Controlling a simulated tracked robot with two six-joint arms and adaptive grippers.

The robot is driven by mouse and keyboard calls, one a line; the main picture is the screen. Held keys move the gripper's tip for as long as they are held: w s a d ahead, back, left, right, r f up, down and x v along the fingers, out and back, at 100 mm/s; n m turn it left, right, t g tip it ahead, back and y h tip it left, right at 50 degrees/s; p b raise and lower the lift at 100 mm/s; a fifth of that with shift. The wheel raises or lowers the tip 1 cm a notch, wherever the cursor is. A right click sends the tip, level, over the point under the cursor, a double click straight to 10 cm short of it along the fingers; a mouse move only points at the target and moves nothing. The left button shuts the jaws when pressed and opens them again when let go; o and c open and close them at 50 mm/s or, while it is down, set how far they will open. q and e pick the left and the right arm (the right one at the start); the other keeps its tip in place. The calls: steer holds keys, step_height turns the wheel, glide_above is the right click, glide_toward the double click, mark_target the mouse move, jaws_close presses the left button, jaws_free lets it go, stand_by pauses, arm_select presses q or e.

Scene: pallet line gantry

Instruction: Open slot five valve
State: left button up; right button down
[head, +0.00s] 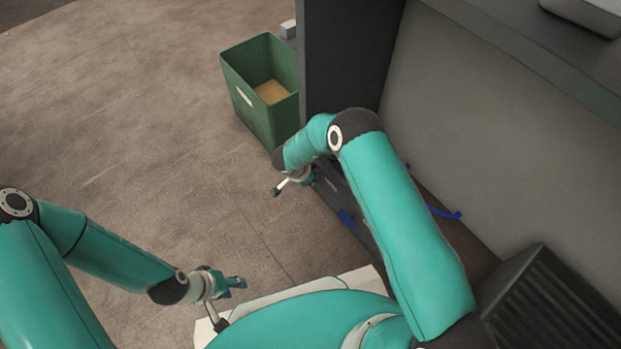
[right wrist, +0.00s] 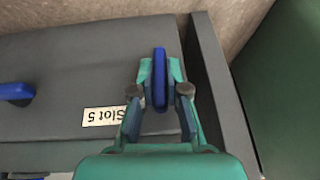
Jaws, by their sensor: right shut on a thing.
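In the right wrist view, a blue valve handle (right wrist: 160,80) stands lengthwise between the fingers of my right gripper (right wrist: 160,85). The gripper is shut on it. A white label reading "Slot 5", upside down (right wrist: 105,115), is on the dark panel (right wrist: 60,60) to the left of the handle. In the head view, my right gripper is mostly hidden behind its arm, at the dark unit's side. My left gripper (head: 236,285) is over the floor at lower centre, away from the panel; its finger gap is too small to judge.
Another blue handle (right wrist: 17,92) is on the panel's left in the wrist view. In the head view, a blue part (head: 346,218) and a blue lever (head: 445,213) show beside my right arm. A green bin (head: 246,92) stands beyond it. The floor (head: 150,140) at left is clear.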

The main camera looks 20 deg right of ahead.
steer(key=shift+s+t+y, duration=0.15)
steer(key=shift+t+y, duration=0.15)
steer(key=shift+t, duration=0.4)
steer(key=t, duration=0.1)
steer(key=m+t+y+b, duration=0.1)
steer(key=t, duration=0.1)
steer(key=shift+s+d+f, duration=0.1)
steer(key=shift+s+f, duration=0.05)
steer(key=m+t, duration=0.1)
steer(key=t, duration=0.2)
steer(key=m+t+y, duration=0.1)
steer(key=t, duration=0.3)
steer(key=m+t, duration=0.1)
steer(key=t, duration=0.3)
steer(key=shift+s+d+f, duration=0.1)
steer(key=shift+d+f, duration=0.1)
steer(key=shift+f, duration=0.1)
steer(key=c, duration=1.2)
jaws_free()
steer(key=shift+t, duration=0.3)
steer(key=shift+a+r, duration=0.1)
